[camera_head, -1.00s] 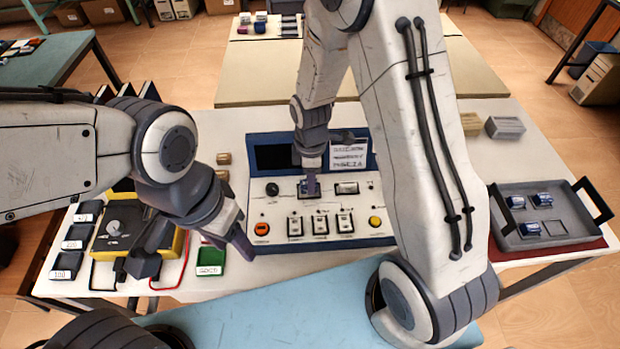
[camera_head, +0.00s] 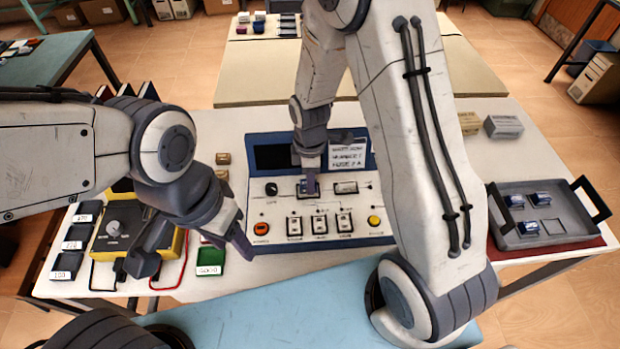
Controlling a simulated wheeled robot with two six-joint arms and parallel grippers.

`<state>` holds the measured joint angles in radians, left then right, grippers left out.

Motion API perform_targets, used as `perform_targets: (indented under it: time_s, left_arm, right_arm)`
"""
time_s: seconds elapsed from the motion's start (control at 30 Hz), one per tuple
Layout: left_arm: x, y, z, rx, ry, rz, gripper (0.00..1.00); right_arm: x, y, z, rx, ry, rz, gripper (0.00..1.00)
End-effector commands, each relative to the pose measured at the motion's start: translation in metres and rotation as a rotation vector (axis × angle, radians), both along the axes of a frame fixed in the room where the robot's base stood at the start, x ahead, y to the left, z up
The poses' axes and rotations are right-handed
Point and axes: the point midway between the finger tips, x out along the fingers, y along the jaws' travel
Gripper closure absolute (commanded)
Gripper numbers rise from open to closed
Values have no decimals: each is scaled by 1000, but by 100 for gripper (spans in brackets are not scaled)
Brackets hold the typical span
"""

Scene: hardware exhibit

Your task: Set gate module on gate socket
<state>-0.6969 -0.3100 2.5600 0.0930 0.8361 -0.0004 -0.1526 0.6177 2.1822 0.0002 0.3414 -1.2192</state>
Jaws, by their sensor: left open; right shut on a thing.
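A blue control panel (camera_head: 262,225) stands on the white table, with a row of switches, an orange button and a yellow button. My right gripper (camera_head: 310,184) points straight down over the panel's upper middle. It is shut on a small blue module (camera_head: 304,189), which is at the gate socket there. The fingers hide much of both, so I cannot tell whether the module is fully seated. My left gripper (camera_head: 198,250) is open and empty, left of the panel, above the table's front area.
Small blocks (camera_head: 503,126) stand at the back right.

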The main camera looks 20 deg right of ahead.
Motion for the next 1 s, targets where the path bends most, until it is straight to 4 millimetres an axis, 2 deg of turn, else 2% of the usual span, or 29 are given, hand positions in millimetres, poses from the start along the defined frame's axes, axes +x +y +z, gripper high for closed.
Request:
perform_targets:
  time_s: [0.63,0.67,0.7,1.0]
  left_arm:
    - [0,0,-10,0,0,0,50]
    - [0,0,-9,0,0,0,50]
    - [0,0,-9,0,0,0,50]
    - [0,0,-8,0,0,0,50]
  right_arm:
    - [0,0,-13,0,1,0,100]
    - [0,0,-13,0,0,0,60]
    - [0,0,-12,0,0,0,51]
    - [0,0,-12,0,0,0,51]
